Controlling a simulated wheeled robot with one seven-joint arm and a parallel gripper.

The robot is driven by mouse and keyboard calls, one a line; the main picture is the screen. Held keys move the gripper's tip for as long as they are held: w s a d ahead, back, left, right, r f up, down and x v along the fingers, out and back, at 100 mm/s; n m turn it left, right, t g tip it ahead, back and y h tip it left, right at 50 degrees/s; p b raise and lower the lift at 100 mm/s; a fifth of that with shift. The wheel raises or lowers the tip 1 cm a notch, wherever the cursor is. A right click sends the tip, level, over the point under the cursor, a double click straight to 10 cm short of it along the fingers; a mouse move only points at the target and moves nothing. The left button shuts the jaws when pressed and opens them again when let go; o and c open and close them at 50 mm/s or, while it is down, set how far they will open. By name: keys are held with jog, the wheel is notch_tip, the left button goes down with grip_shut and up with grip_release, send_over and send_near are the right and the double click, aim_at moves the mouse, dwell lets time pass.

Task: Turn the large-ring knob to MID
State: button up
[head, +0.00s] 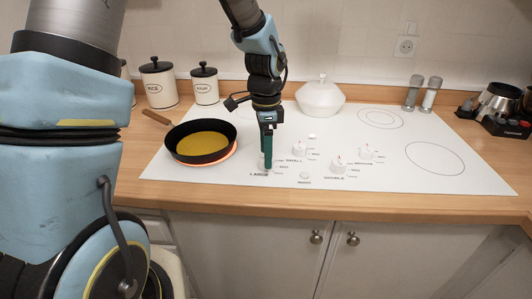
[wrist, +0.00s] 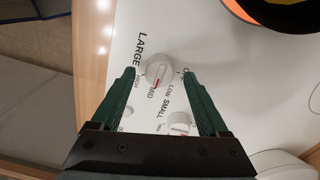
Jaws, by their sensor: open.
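The large-ring knob (wrist: 161,70) is a round white dial on the white cooktop, beside the printed word LARGE. Its red mark points down in the wrist view, toward the printed word MID (wrist: 152,92). My gripper (wrist: 160,76) is open, with one green finger on each side of the knob. Small gaps seem to show between the fingertips and the dial; I cannot tell whether either touches. In the head view my gripper (head: 267,165) points down at the front of the cooktop and mostly hides this knob.
A black pan (head: 201,142) with yellow contents sits on an orange-glowing ring to the left. Other white knobs (head: 299,149) stand close to the right. A white lidded pot (head: 320,96) is behind. The cooktop's right side (head: 440,185) is clear.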

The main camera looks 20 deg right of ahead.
notch_tip(320, 180, up, 10)
jog(key=b, duration=0.1)
jog(key=shift+w+b, duration=0.15)
jog(key=shift+b, duration=0.2)
